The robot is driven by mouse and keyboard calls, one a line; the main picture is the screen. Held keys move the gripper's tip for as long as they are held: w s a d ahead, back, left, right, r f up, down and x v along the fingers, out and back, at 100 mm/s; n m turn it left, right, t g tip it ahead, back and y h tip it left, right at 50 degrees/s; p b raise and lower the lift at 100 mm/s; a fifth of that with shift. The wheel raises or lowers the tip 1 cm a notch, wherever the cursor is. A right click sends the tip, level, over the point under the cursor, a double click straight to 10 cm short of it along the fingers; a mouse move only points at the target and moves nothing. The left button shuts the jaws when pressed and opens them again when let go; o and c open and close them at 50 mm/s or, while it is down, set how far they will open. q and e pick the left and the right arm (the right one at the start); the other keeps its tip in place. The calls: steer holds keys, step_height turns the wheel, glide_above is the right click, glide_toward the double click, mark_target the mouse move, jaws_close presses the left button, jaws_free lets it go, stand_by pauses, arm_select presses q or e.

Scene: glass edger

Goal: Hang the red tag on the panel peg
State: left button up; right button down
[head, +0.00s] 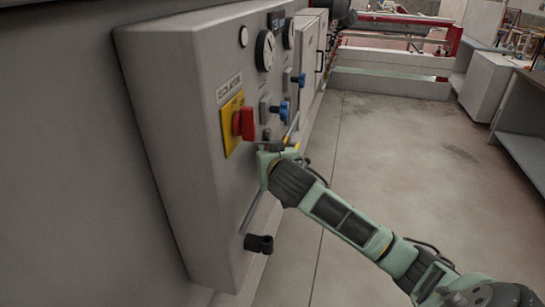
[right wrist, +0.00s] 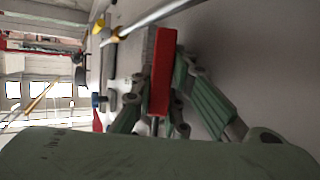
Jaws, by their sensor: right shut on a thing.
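My right gripper (head: 277,147) reaches the front of the grey control panel (head: 185,110), just right of and below the red isolator switch (head: 244,123). In the right wrist view my right gripper (right wrist: 158,105) is shut on the red tag (right wrist: 160,72), a narrow red strip between its green fingers. The tag cannot be made out in the head view, where the gripper hides it. I cannot pick out the panel peg for certain; a short black fitting (head: 258,243) sticks out low on the panel. My left gripper is not in view.
A thin metal rod (head: 255,205) runs slantwise along the panel front, close to my right gripper. Blue-handled valves (head: 283,106) and a round gauge (head: 265,51) stick out above. The floor (head: 400,150) right of the panel is open; a bench (head: 525,120) stands at far right.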

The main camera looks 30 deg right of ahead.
steer(key=shift+w+a+f, duration=0.1)
steer(key=shift+a+f, duration=0.05)
steer(key=shift+a, duration=0.35)
steer(key=c, duration=2.2)
jaws_free()
steer(key=o, duration=0.6)
steer(key=shift+w+a+f, duration=0.15)
steer(key=shift+w, duration=0.1)
steer(key=shift+c, duration=0.2)
steer(key=v, duration=1.2)
steer(key=shift+d, duration=0.35)
